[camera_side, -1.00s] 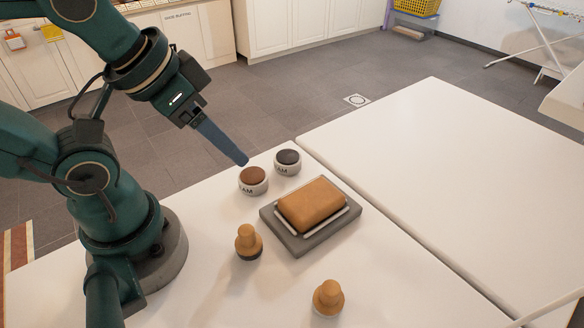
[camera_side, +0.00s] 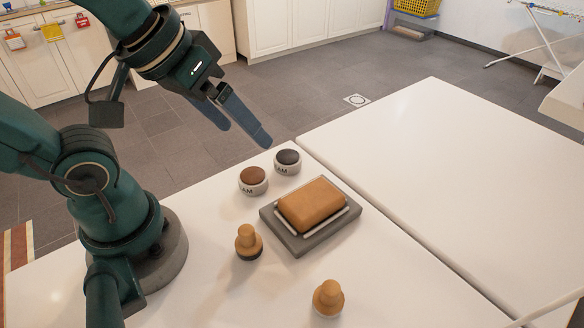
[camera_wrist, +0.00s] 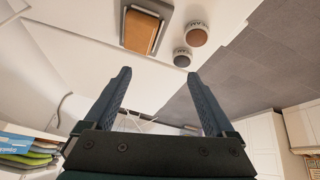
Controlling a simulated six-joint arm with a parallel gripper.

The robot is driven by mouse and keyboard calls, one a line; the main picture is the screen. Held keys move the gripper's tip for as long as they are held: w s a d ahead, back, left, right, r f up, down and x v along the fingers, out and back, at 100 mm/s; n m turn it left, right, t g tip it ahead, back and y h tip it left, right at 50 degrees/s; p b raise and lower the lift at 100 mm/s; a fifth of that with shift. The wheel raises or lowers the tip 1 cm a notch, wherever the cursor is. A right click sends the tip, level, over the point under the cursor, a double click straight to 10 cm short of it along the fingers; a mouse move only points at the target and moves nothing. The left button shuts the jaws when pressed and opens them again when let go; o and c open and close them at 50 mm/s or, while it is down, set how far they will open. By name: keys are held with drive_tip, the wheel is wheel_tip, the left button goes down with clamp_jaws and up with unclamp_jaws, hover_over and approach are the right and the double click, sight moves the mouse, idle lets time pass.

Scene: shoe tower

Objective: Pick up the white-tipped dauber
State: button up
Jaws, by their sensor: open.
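In the side view, one wooden dauber (camera_side: 328,298) with a pale tip stands near the front of the white table, and looks like the white-tipped one. Another wooden dauber (camera_side: 248,240) with a dark tip stands to its upper left, nearer my base. My gripper (camera_side: 243,135) is open and empty, high up at the far side of the table, well away from both daubers. Its two blue fingers (camera_wrist: 160,74) are spread apart in the wrist view, with nothing between them. Neither dauber is visible in the wrist view.
A brown block (camera_side: 312,204) rests on a grey tray (camera_side: 298,244) between the daubers and the tins. A brown-topped tin (camera_side: 253,181) and a dark-topped tin (camera_side: 288,162) stand behind it. A second white table (camera_side: 450,170) on the right is clear.

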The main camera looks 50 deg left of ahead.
drive_tip(key=w+d+n+g, duration=0.1)
drive_tip(key=w+d, duration=0.3)
drive_tip(key=g, duration=0.4)
hover_over(331, 288)
drive_tip(key=w+a, duration=0.2)
drive_tip(key=w, duration=0.1)
wheel_tip(331, 288, down, 9)
drive_tip(key=s+f, duration=0.1)
drive_tip(key=s+d+f+m, duration=0.1)
drive_tip(key=s+f+m+g, duration=0.1)
drive_tip(key=shift+d+f, duration=0.15)
drive_tip(key=shift+d, duration=0.25)
drive_tip(key=shift+d+f, duration=0.1)
drive_tip(key=shift+f, duration=2.35)
clamp_jaws()
